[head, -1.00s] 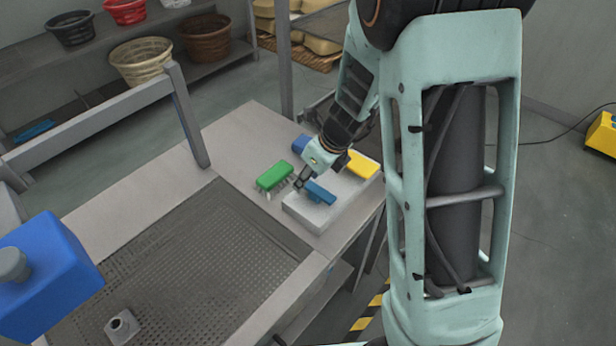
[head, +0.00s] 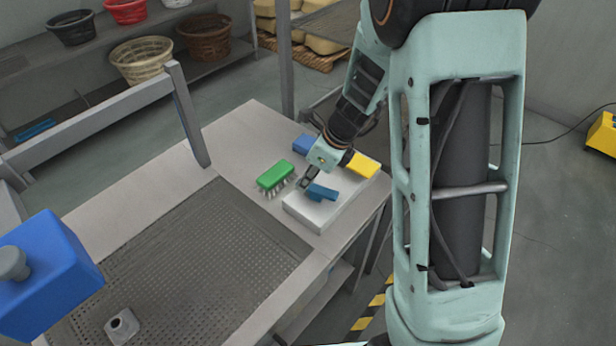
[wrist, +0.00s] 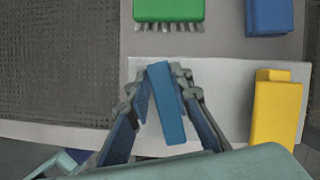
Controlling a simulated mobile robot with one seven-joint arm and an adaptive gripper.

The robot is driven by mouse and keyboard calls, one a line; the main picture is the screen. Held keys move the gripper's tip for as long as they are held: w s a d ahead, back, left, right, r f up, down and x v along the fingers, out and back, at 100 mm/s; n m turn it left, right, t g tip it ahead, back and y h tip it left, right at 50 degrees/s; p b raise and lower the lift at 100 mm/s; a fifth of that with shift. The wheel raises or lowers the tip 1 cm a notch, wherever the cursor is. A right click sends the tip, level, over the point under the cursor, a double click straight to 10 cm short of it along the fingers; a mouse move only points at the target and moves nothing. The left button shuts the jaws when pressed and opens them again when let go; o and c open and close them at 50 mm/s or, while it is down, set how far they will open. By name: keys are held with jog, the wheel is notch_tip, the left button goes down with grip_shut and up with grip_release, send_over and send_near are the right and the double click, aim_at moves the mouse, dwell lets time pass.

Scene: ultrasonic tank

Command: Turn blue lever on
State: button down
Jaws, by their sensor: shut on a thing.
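The blue lever (head: 322,193) sits on top of a white box (head: 318,214) at the right end of the bench. In the wrist view the blue lever (wrist: 167,103) stands slightly tilted between my fingers. My gripper (wrist: 160,75) is shut on it, with one finger on each side near its far end. In the head view my gripper (head: 305,183) reaches down to the lever from the upper right. The lever's pivot is hidden.
A yellow block (wrist: 276,115) lies on the right of the white box. A green brush (head: 275,174) and a second blue block (head: 304,144) lie close by. A perforated sunken tray (head: 190,260) fills the left of the bench.

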jog(key=n+g, duration=0.1)
jog(key=n, duration=0.1)
jog(key=s+n, duration=0.1)
jog(key=n, duration=0.1)
jog(key=shift+a+n+g+y, duration=0.15)
jog(key=shift+n+g+y, duration=0.15)
jog(key=shift+g, duration=0.1)
jog(key=n, duration=0.1)
jog(key=n+g, duration=0.1)
jog(key=shift+s+n+p, duration=0.3)
jog(key=shift+s+n, duration=0.05)
jog(key=shift+n, duration=0.05)
jog(key=n+g, duration=0.1)
jog(key=n, duration=0.1)
jog(key=s+n+g, duration=0.1)
jog(key=n, duration=0.2)
jog(key=shift+s+d+h, duration=0.1)
jog(key=shift+d+h, duration=0.1)
jog(key=shift+h, duration=0.2)
jog(key=shift+n, duration=0.4)
jog(key=c, duration=1.7)
grip_release()
jog(key=shift+s, duration=0.1)
